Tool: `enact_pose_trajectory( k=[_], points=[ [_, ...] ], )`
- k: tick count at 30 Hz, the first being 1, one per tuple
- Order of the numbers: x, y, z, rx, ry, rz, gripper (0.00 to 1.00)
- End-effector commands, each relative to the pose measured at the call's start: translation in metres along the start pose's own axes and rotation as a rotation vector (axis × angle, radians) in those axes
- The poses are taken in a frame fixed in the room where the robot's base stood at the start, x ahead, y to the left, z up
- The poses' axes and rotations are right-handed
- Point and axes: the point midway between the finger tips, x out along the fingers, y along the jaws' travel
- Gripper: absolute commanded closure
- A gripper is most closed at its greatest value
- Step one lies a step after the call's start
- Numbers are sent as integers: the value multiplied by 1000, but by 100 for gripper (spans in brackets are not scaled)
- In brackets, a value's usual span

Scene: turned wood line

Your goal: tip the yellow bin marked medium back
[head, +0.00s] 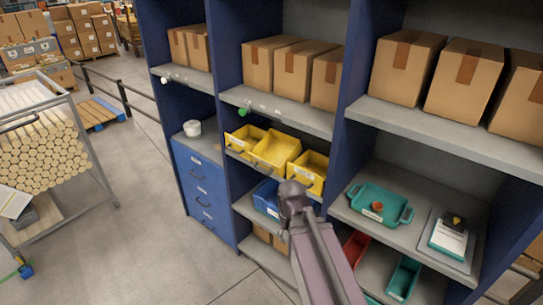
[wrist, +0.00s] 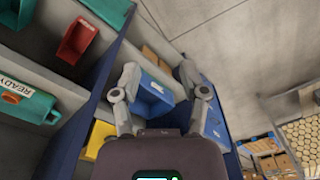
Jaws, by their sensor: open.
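Three yellow bins sit side by side on the middle shelf in the head view: a left one (head: 244,136), a middle one (head: 278,148) and a right one (head: 313,165). Their labels are too small to read, so I cannot tell which is marked medium. The middle bin shows more of its inside and looks tilted forward. My gripper (head: 291,190) is in front of and below the right and middle bins, apart from them as far as I can see. In the wrist view my gripper (wrist: 158,72) is open, its fingers spread and empty. A yellow bin (wrist: 99,139) shows left of them.
A blue bin (head: 266,197) stands on the shelf below; in the wrist view a blue bin (wrist: 153,98) shows beyond the fingers. A teal tray (head: 377,205) and a scale (head: 450,242) occupy the right bay. Blue uprights divide the bays. The floor at left is clear up to a cart (head: 95,160).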

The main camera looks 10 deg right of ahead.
Motion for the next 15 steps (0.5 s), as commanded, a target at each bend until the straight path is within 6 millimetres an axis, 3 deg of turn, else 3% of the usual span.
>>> enact_pose_trajectory(
  k=[1, 3, 4, 8, 15],
  points=[
    [0, 2, -9, 13, 8, 15, 76],
    [0, 5, -23, 45, 23, 45, 97],
    [0, 7, -30, 63, 33, 63, 100],
    [-2, 19, -75, 168, 99, 160, 100],
    [-20, 41, -188, 411, 333, 372, 100]
  ],
)
